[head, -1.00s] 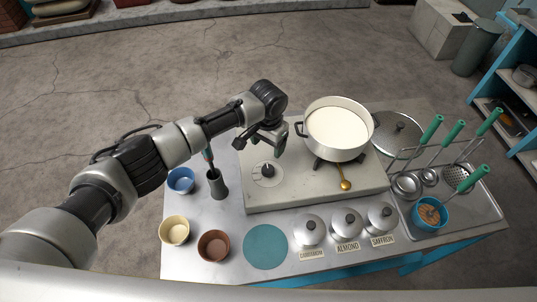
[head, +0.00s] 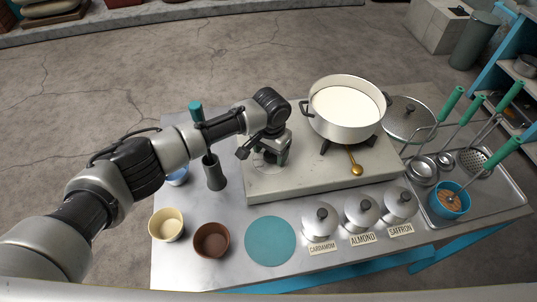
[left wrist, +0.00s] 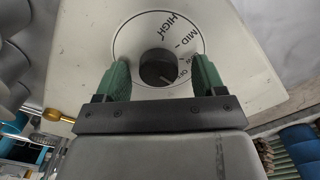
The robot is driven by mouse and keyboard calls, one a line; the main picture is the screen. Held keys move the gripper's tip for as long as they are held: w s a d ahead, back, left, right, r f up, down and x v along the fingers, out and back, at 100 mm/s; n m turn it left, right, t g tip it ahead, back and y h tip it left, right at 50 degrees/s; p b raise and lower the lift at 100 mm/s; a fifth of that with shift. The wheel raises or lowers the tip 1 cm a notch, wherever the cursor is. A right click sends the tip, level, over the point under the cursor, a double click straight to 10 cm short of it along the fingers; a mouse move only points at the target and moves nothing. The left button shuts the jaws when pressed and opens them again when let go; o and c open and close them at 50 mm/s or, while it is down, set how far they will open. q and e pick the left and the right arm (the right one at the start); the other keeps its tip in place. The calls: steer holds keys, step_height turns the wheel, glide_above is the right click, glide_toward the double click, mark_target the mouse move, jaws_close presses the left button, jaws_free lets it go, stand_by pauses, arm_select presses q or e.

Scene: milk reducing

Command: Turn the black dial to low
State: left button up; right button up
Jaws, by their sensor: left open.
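The black dial (left wrist: 158,67) sits on a round white plate (left wrist: 127,40) marked HIGH and MID, with further lettering partly covered by a finger. I cannot read for sure which mark the dial points to. My left gripper (left wrist: 161,76) is open, with one green finger on each side of the dial and a gap visible around it. In the head view, my left gripper (head: 262,157) is over the front left of the stove (head: 312,177) and hides the dial. My right gripper is not in view.
A white pot of milk (head: 345,127) stands on the stove, with a gold spoon (head: 354,160) in front. A dark grinder-like holder (head: 215,175) stands left of the stove. Bowls, a teal mat (head: 270,241) and lidded jars line the front. Ladles lie in a tray at right.

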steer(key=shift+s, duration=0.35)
arm_select(q)
steer(key=c, duration=0.9)
steer(key=shift+c, duration=0.2)
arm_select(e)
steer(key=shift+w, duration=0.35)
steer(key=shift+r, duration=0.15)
arm_select(q)
steer(key=n+p, duration=0.3)
steer(key=shift+s+d+r+p, duration=0.1)
steer(key=shift+r+p, duration=0.05)
steer(key=shift+p, duration=0.25)
steer(key=n+p, duration=0.2)
steer(key=n, duration=0.1)
steer(key=shift+f+n+p, duration=0.2)
steer(key=shift+n+p, duration=0.6)
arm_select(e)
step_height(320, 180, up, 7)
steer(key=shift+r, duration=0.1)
